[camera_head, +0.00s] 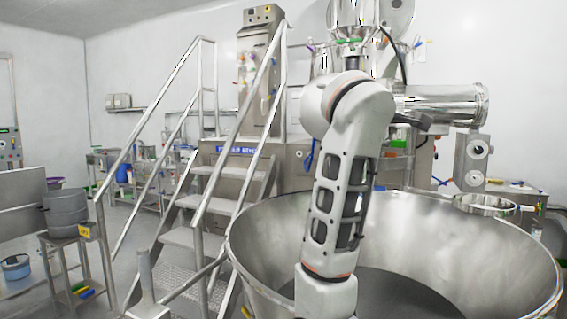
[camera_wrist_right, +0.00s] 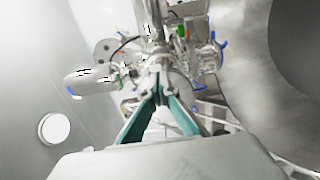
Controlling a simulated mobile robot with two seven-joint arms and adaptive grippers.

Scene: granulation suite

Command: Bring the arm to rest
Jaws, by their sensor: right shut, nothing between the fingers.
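My white arm (camera_head: 340,190) rises in the middle of the head view. It is bent at the top, in front of the large steel bowl, and its lower end runs out at the bottom edge. No gripper shows in the head view. In the right wrist view my right gripper (camera_wrist_right: 159,84) has its two teal-lined fingers drawn together toward their tips. It is shut, with nothing held. My left gripper is in neither view.
The large steel bowl (camera_head: 490,245) fills the lower right, close around the arm. Metal stairs with handrails (camera_head: 200,195) stand left of it. Steel processing equipment (camera_head: 440,103) is behind the arm. A small stand (camera_head: 60,240) carries a grey pot (camera_head: 72,213) at the left.

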